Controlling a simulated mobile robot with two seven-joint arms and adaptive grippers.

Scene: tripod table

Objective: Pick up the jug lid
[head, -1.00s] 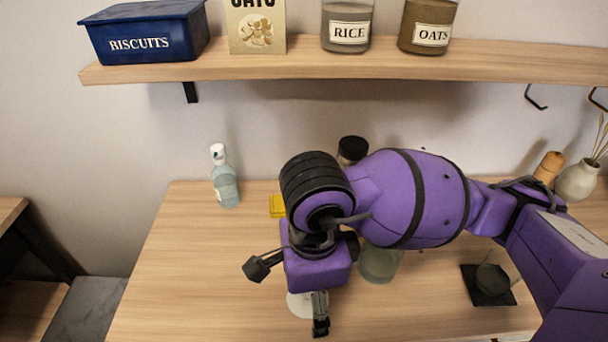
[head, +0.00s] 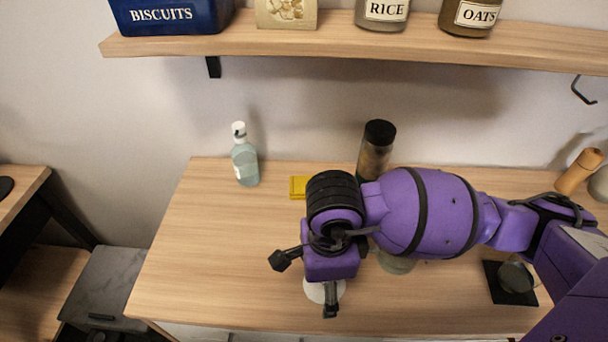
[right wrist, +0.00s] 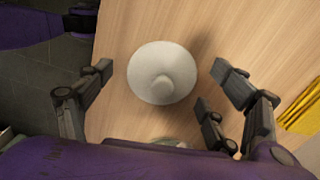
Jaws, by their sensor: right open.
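The jug lid is a white round disc with a small central knob. It lies on the wooden table and shows whole in the right wrist view (right wrist: 150,62). In the head view the lid (head: 316,292) is partly hidden under my right gripper (head: 305,284). My right gripper is open and empty above the lid. In the right wrist view its fingers (right wrist: 161,78) stand on both sides of the lid, apart from it. A clear greenish glass vessel (head: 396,264), perhaps the jug, stands right of the lid, mostly hidden by my right arm. My left gripper is not in view.
A yellow item (head: 299,187), a clear bottle (head: 245,163) and a dark-lidded jar (head: 375,152) stand at the table's back. A black square mat (head: 497,283) with a cup-like item is at right. The shelf (head: 330,45) hangs above. The table's left part is clear.

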